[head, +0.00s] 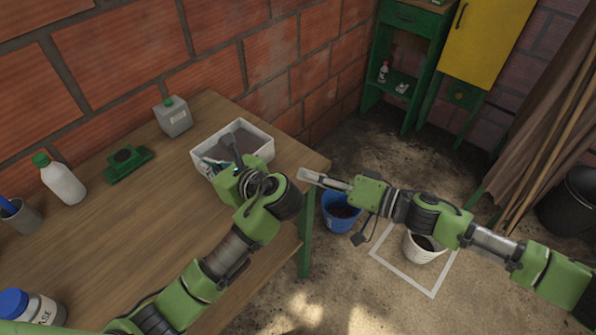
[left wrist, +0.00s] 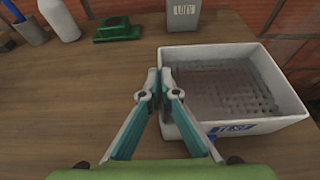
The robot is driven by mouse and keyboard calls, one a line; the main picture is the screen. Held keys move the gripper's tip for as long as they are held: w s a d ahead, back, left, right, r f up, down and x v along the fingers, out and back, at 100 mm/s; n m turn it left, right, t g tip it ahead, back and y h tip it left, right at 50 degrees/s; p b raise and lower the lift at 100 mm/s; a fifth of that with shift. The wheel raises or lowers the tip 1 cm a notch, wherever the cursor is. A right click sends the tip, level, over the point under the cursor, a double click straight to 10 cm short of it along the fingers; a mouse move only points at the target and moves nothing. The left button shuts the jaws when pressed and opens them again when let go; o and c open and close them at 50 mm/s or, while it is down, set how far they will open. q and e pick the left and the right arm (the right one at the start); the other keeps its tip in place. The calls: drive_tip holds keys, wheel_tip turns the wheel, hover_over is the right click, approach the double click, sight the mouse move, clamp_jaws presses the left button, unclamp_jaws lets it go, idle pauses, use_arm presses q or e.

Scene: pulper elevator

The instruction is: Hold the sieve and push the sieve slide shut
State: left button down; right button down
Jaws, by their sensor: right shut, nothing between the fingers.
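The sieve looks to be the white open box (head: 265,144) at the table's back right end. The left wrist view shows its rim (left wrist: 304,98), a grey perforated bottom and a blue-lettered front. I cannot pick out the slide for certain. My left gripper (head: 207,164) is at the box's left wall. In the left wrist view its fingertips (left wrist: 159,76) come together at the left rim, apparently pinching the wall; the exact contact is unclear.
A wooden table (head: 110,225) carries a grey canister (head: 174,122), a green block (head: 127,163), a white bottle (head: 62,184) and a pen cup (head: 20,220). A blue bucket (head: 337,222) and a white bucket (head: 424,252) stand on the floor. A brick wall runs behind.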

use_arm(q)
drive_tip(key=c, duration=2.2)
unclamp_jaws()
drive_tip(key=v, duration=1.2)
drive_tip(key=shift+d+f, duration=0.1)
